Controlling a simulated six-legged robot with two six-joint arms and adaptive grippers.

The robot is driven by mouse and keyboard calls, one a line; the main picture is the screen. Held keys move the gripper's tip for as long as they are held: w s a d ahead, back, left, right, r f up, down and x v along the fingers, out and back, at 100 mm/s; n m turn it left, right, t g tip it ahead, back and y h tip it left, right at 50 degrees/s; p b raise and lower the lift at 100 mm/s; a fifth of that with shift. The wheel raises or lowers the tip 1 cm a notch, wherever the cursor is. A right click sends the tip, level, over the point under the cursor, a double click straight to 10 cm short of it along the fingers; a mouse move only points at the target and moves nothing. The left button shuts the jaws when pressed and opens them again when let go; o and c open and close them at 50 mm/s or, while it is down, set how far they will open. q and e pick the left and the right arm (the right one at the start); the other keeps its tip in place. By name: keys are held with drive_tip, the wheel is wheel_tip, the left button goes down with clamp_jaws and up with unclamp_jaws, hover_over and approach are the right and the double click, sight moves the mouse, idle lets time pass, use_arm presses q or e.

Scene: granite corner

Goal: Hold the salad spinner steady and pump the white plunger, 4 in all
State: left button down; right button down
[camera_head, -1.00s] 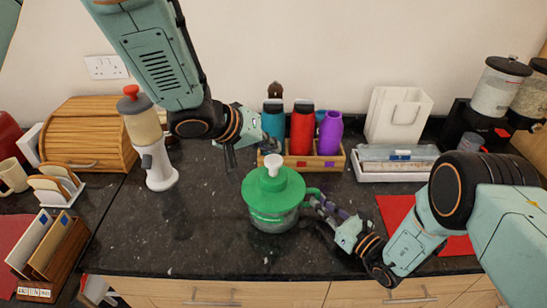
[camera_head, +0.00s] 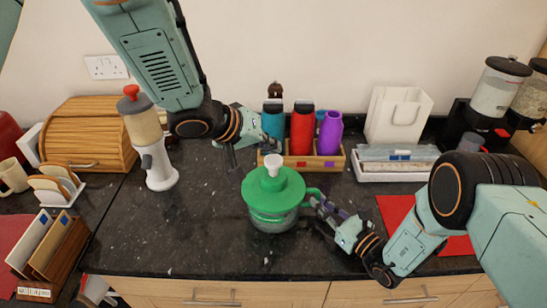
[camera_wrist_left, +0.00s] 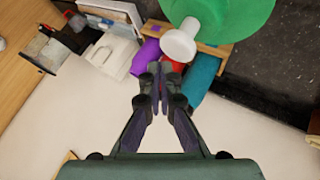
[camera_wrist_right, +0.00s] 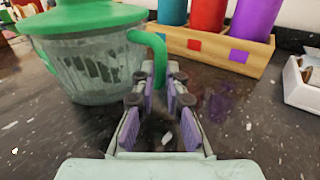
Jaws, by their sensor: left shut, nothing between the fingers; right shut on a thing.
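The salad spinner stands upright on the dark counter, with a green lid (camera_head: 262,186), a clear bowl (camera_head: 272,221) and a green side handle (camera_head: 314,194). Its white plunger (camera_head: 273,163) sticks up from the middle of the lid; it also shows in the left wrist view (camera_wrist_left: 180,42). My left gripper (camera_head: 250,150) is shut and empty, above and behind the lid, apart from the plunger. My right gripper (camera_head: 318,202) is shut on the green handle at the spinner's right. In the right wrist view, the handle (camera_wrist_right: 152,46) runs down between my fingertips.
A wooden holder (camera_head: 330,163) with blue, red and purple bottles stands close behind the spinner. A white tray (camera_head: 376,176) and white bag (camera_head: 397,115) are behind right. A red-topped dispenser (camera_head: 158,166) stands left. The counter left of the spinner is clear.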

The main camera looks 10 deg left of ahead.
sight(271, 160)
idle(0.4)
use_arm(q)
drive_tip(key=shift+f, duration=0.45)
drive_tip(key=shift+s+f, duration=0.15)
drive_tip(key=shift+f, duration=1.45)
idle(1.5)
drive_tip(key=shift+r, duration=2)
drive_tip(key=shift+r, duration=2.55)
